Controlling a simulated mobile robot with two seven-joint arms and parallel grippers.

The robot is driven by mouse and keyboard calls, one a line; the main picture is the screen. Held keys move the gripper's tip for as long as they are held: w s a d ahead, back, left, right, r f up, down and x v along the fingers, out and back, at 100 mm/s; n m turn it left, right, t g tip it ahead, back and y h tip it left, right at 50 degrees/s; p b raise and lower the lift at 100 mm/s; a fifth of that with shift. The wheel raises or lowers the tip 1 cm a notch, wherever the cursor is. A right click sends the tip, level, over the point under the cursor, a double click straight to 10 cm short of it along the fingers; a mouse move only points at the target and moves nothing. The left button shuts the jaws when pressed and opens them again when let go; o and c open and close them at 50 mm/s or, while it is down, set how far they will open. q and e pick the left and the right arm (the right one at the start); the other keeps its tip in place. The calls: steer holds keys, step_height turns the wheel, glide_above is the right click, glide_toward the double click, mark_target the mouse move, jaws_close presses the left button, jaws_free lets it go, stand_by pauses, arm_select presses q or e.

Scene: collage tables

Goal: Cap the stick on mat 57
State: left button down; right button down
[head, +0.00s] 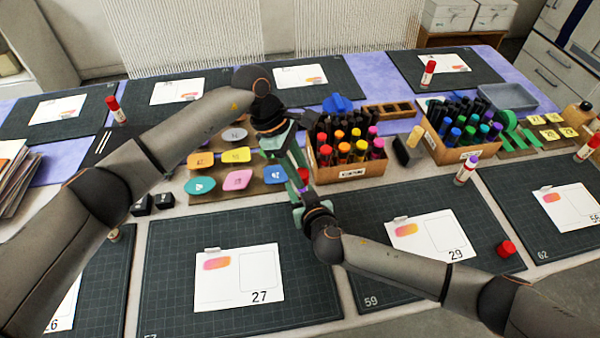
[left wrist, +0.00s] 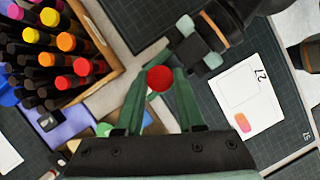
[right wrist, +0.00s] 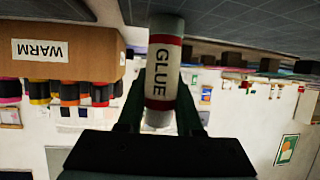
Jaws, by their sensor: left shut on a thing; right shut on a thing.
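Mat 57 (head: 170,270) is the dark gridded mat at front centre left, bearing card 27 (head: 240,278). My left gripper (head: 302,177) reaches down near its far right corner, shut on a red cap (left wrist: 160,78). My right gripper (head: 300,196) is just below and beside the left one, shut on a white glue stick (right wrist: 163,75) with red bands and the word GLUE. The stick's lower part in the right wrist view runs between my fingers. The cap appears above or close to the stick; whether they touch is hidden.
Marker boxes (head: 345,172) and (head: 455,152) stand behind the grippers. Colored labelled pieces (head: 237,180) lie left of them. Another red cap (head: 506,248) lies on mat 59 (head: 385,290). A glue stick (head: 466,170) stands at that mat's far edge. Mat 57's left side is clear.

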arm_select(q)
steer(key=shift+f, duration=0.7)
steer(key=shift+f, duration=0.9)
steer(key=shift+f, duration=0.25)
steer(key=shift+f, duration=0.35)
